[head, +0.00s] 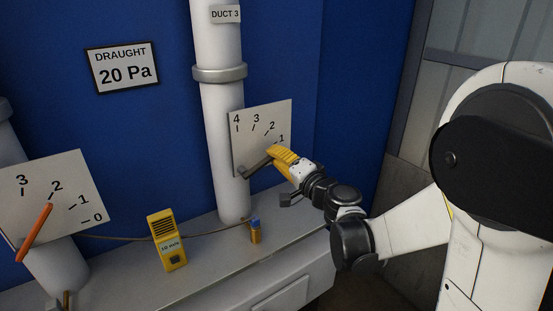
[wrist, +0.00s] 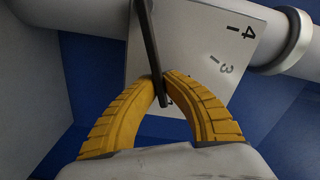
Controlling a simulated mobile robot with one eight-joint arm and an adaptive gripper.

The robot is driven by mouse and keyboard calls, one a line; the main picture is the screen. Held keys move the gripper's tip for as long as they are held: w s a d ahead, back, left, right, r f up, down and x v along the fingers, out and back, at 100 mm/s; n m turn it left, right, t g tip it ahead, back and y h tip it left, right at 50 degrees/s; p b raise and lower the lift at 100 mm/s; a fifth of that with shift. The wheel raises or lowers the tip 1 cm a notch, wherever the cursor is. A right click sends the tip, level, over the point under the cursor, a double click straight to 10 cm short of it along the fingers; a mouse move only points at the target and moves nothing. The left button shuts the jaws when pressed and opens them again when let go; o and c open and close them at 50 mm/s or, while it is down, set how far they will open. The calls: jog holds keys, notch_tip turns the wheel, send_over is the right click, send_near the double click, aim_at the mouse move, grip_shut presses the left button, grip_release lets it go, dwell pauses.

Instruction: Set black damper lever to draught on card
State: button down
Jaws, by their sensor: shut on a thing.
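The black damper lever (head: 256,167) sits on the white dial plate (head: 247,118) of the DUCT 3 pipe. The plate reads 4, 3, 2, 1 from left to right. The lever slants up to the right, toward the 1 side; its exact reading is hidden by my gripper. My gripper (head: 274,154) has yellow fingers shut on the lever's end. In the wrist view the dark lever (wrist: 149,45) runs between the two yellow fingertips (wrist: 160,80). The card (head: 122,67) on the blue wall reads DRAUGHT 20 Pa.
An orange lever (head: 36,232) sits on another dial plate (head: 75,185) at left. A yellow meter (head: 167,240) stands on the grey ledge (head: 212,262), its display too small to read surely. A small brass fitting with a blue top (head: 255,232) stands near the pipe (head: 222,120).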

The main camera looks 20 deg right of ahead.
jog(key=c, duration=1.5)
grip_release()
jog(key=v, duration=1.2)
